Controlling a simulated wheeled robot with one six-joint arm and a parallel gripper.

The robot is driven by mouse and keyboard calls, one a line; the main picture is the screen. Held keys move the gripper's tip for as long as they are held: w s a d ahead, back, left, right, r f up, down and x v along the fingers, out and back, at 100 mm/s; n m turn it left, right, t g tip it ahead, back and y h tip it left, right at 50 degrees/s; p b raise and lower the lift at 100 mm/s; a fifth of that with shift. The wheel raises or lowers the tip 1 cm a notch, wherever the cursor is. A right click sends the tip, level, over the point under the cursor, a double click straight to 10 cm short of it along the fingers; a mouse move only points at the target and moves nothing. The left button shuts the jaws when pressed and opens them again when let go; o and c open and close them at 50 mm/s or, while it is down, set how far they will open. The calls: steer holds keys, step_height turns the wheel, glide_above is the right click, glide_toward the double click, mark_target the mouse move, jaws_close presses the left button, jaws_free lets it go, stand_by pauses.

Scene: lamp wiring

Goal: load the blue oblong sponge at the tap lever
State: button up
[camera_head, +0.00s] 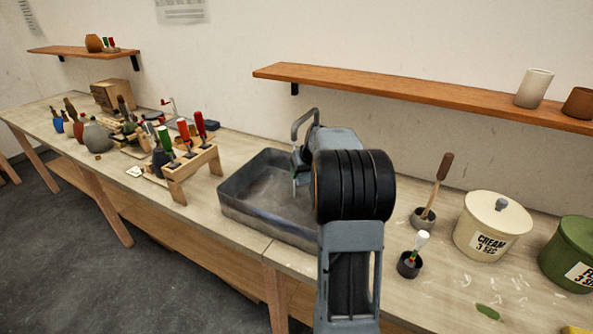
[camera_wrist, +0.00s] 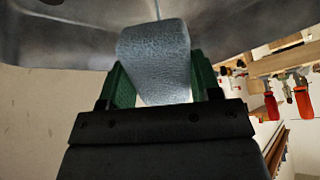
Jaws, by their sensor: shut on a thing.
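In the wrist view my gripper (camera_wrist: 160,85) is shut on a pale blue-grey oblong sponge (camera_wrist: 153,50), with a green finger on each side of it. A grey metal surface, apparently the sink basin, fills the top of that view behind the sponge. A thin pale vertical line shows just above the sponge; I cannot tell if it is water or part of the tap. In the head view the grey curved tap (camera_head: 302,122) rises at the back of the metal sink basin (camera_head: 235,205). My arm covers my gripper, the sponge and the basin's right part. I cannot make out the tap lever.
A wooden rack (camera_head: 190,172) with red- and green-handled tools stands left of the basin. A small dark pot with a brush (camera_head: 409,264), a pot with a wooden-handled tool (camera_head: 424,218) and a cream canister (camera_head: 492,225) stand right. A wooden shelf (camera_head: 400,90) runs above.

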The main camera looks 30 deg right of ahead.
mark_target(308, 179)
steer(key=shift+s+a+b, duration=0.15)
steer(key=shift+s+b, duration=0.35)
steer(key=shift+s, duration=0.45)
steer(key=shift+s+a+b, duration=0.1)
steer(key=shift+s+b, duration=0.4)
steer(key=shift+s, duration=0.45)
steer(key=s+r, duration=0.4)
steer(key=s, duration=0.1)
steer(key=shift+a, duration=0.3)
stand_by(0.8)
